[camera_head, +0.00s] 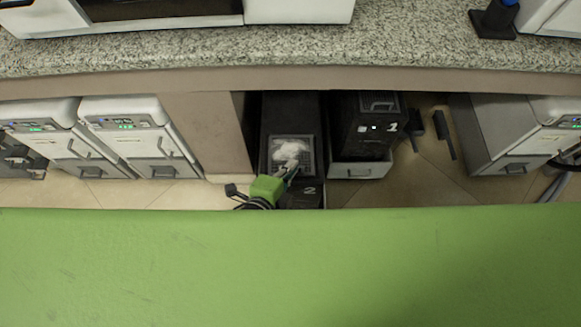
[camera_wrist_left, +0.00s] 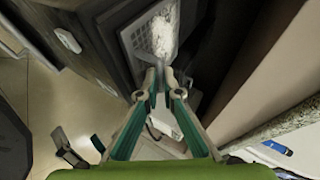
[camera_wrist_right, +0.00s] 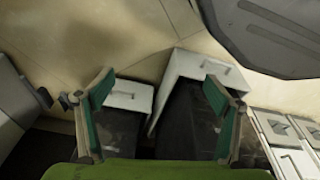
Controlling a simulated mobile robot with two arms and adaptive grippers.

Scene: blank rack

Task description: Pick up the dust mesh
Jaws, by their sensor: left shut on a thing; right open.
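The dust mesh (camera_head: 310,155) is a flat grey framed grid with a heap of white dust on it. It lies over the dark compartment marked 2. In the left wrist view, the mesh (camera_wrist_left: 136,42) is at the top, with the dust running down its middle. My left gripper (camera_head: 291,174) is at its near edge. In the left wrist view, my left gripper (camera_wrist_left: 161,77) is shut on that edge, its fingertips close together. I cannot tell whether the mesh is lifted. My right gripper (camera_wrist_right: 160,85) is open and empty, away from the mesh.
A black unit marked 1 (camera_head: 362,140) with a white front (camera_head: 360,170) stands just right of the mesh. A beige panel (camera_head: 208,135) is close on the left. The granite counter (camera_head: 300,50) overhangs behind. White cabinets (camera_head: 130,135) stand farther left.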

